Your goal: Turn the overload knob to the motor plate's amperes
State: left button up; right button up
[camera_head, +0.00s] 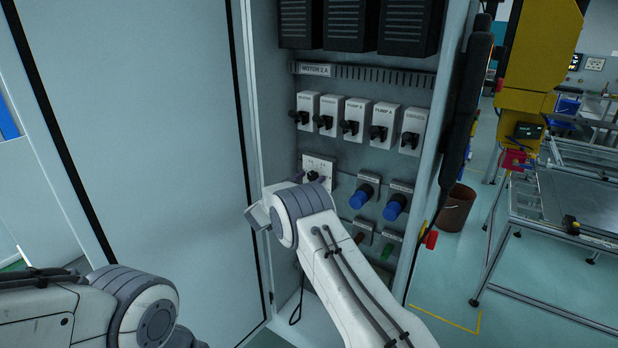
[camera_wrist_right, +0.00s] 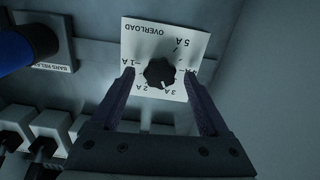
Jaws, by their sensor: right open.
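The overload plate (camera_wrist_right: 140,48) is a white square, upside down in the right wrist view, with marks from 1 A to 5 A. The black overload knob (camera_wrist_right: 159,73) sits at its middle; a small white mark on it appears to face between 2 A and 3 A, nearer 3 A. My right gripper (camera_wrist_right: 160,71) is open, one finger on each side of the knob with gaps visible. In the head view the overload plate (camera_head: 319,163) is partly behind my right arm. The motor plate (camera_head: 314,69) above reads "MOTOR 2 A". My left gripper is out of view.
A row of switches (camera_head: 351,122) is above the overload plate. Blue knobs (camera_head: 362,196) are to its right. The cabinet's wall (camera_head: 440,120) bounds the panel on the right, and a large pale door (camera_head: 150,130) stands on the left.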

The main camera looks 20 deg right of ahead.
jog(key=shift+d, duration=0.1)
grip_shut()
jog(key=shift+f+m+b, duration=0.15)
jog(key=shift+m+b, duration=0.35)
jog(key=shift+b, duration=0.4)
jog(key=m+b, duration=0.8)
jog(key=b, duration=0.1)
jog(key=shift+f+b, duration=0.1)
jog(key=shift+b, duration=0.25)
jog(key=shift+m+b, duration=1.1)
jog(key=shift+m, duration=0.3)
grip_release()
jog(key=shift+r, duration=0.2)
